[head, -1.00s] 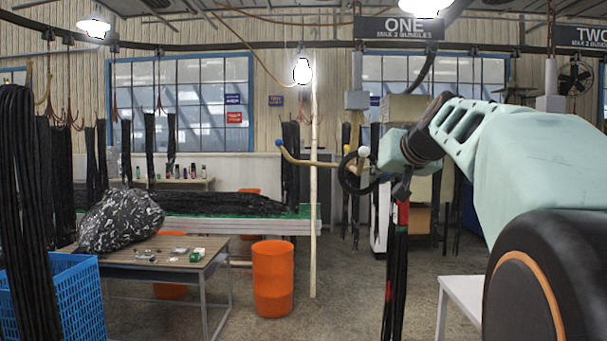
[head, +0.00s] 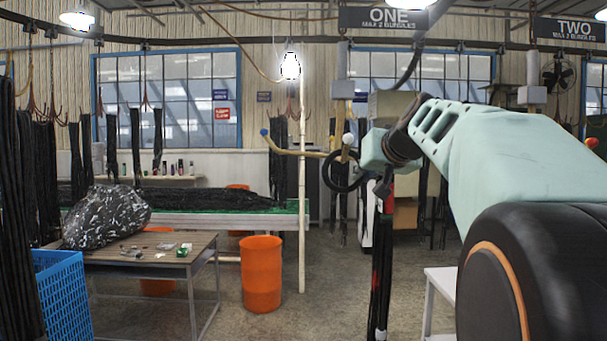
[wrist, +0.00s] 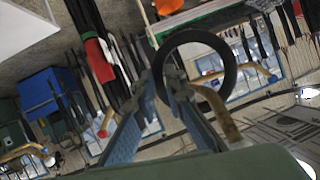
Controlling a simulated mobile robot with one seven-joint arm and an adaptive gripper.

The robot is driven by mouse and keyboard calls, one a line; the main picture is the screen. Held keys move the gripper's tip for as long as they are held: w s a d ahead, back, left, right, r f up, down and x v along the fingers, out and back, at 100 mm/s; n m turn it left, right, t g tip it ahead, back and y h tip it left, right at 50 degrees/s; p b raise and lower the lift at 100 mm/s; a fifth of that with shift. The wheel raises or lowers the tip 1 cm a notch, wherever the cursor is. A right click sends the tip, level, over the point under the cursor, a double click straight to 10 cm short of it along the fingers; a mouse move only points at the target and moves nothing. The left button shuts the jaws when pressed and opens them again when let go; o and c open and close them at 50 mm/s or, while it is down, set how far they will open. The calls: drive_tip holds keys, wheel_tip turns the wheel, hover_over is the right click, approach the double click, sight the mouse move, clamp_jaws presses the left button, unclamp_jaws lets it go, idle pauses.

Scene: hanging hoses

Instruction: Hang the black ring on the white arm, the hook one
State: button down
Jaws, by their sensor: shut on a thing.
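The black ring (head: 328,176) is held upright at the left end of my gripper (head: 361,167). In the wrist view the ring (wrist: 231,71) stands at the tips of my two fingers (wrist: 167,84), which are shut on its edge. The white-tipped hook arm (head: 348,140) is on the pale pole and turns up right by the ring, overlapping it in the head view. In the wrist view a yellowish bar (wrist: 217,112) crosses the ring's lower edge. I cannot tell whether it passes through the ring. A blue-tipped arm (head: 266,133) points left from the same pole.
A wooden table (head: 150,258) with a dark bag (head: 106,216) is at left. Black hoses with a red band (head: 386,205) hang below my gripper. A white table edge (head: 440,290) is at lower right.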

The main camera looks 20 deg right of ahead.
drive_tip(key=c, duration=1.9)
unclamp_jaws()
drive_tip(key=shift+s, duration=0.1)
drive_tip(key=v, duration=0.8)
drive_tip(key=shift+r, duration=0.2)
